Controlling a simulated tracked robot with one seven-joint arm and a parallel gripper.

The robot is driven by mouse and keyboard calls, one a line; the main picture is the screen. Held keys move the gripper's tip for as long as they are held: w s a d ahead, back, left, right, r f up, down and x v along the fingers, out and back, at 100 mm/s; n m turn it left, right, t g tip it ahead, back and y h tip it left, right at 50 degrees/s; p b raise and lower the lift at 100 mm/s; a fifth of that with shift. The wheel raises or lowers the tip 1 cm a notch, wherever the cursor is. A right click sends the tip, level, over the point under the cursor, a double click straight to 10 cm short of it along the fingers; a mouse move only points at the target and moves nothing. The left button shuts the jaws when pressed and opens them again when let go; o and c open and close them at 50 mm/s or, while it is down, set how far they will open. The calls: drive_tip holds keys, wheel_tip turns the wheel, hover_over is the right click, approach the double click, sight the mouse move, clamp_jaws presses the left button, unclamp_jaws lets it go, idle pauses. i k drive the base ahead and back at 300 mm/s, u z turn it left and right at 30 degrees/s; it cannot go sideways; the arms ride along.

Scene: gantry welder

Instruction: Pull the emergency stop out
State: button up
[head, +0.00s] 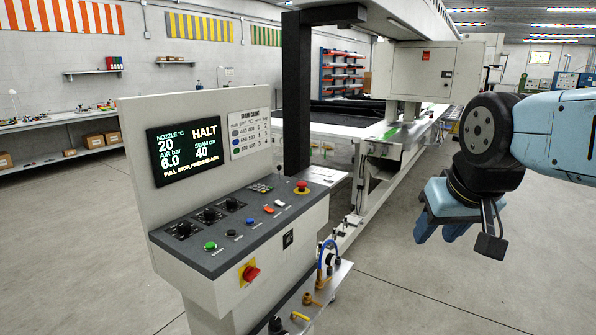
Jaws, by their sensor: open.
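The display (187,150) reads HALT and "PULL STOP, PRESS BLACK".
The panel also carries black knobs (209,215), a green button (210,246), a black button (231,233) and a blue button (250,221). A red rotary switch (251,273) is on the front face. The gantry machine (420,75) stands behind. Floor to the right is clear.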

sight(300, 184)
drive_tip(key=u, duration=0.3)
drive_tip(key=i, duration=1.15)
drive_tip(key=u, duration=0.4)
